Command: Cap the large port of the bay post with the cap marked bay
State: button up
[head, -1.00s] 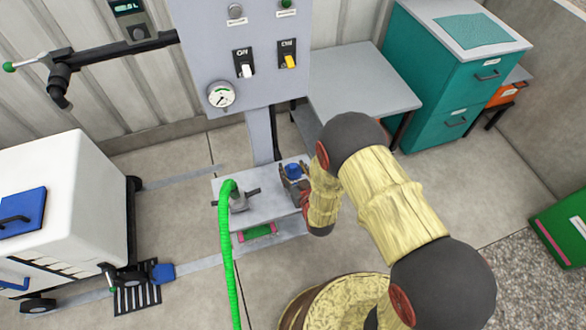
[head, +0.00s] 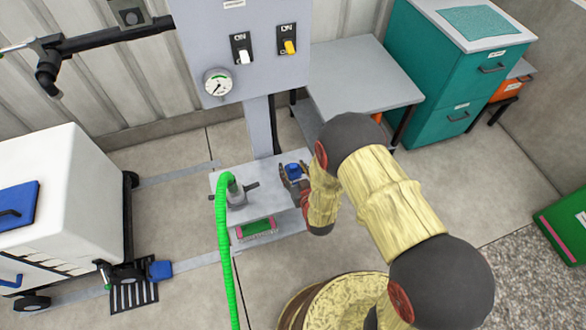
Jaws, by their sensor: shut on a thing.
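My gripper (head: 296,184) is at the low grey shelf (head: 252,217) at the foot of the grey panel post (head: 259,130). It is shut on a small blue piece (head: 293,169), which shows between and above the dark fingers. I cannot read any marking on it, so I cannot tell whether it is the cap marked bay. My arm hides part of the shelf's right end. No large port can be made out clearly. A metal fitting (head: 237,196) with a green hose (head: 223,240) stands on the shelf left of my gripper.
A white cart (head: 70,200) stands at the left, with a blue-ended pedal (head: 160,270) on the floor beside it. A grey table (head: 360,80) and teal cabinet (head: 440,90) stand behind to the right. A green box (head: 570,230) is at the far right.

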jog(key=o, duration=1.3)
jog(key=shift+o, duration=0.4)
jog(key=v, duration=1.2)
jog(key=shift+c, duration=0.3)
